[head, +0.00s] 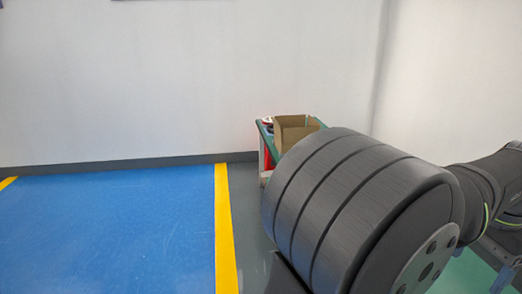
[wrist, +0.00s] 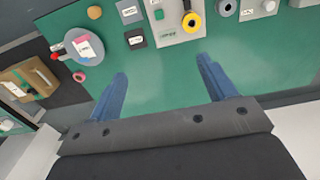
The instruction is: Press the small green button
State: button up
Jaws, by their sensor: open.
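In the wrist view my gripper (wrist: 162,66) is open and empty, its two blue fingers spread wide over a green board. In the head view my gripper is not visible, and my large dark arm link fills the right side.
The green board (wrist: 150,85) has free room between the fingers. To the left are a grey disc (wrist: 84,46) with a pink-and-white label and a brown box (wrist: 30,80). A dark labelled square (wrist: 135,38) lies left of the panel. A cardboard box (head: 292,131) shows in the head view.

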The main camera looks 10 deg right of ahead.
grip_shut()
dwell(1.4)
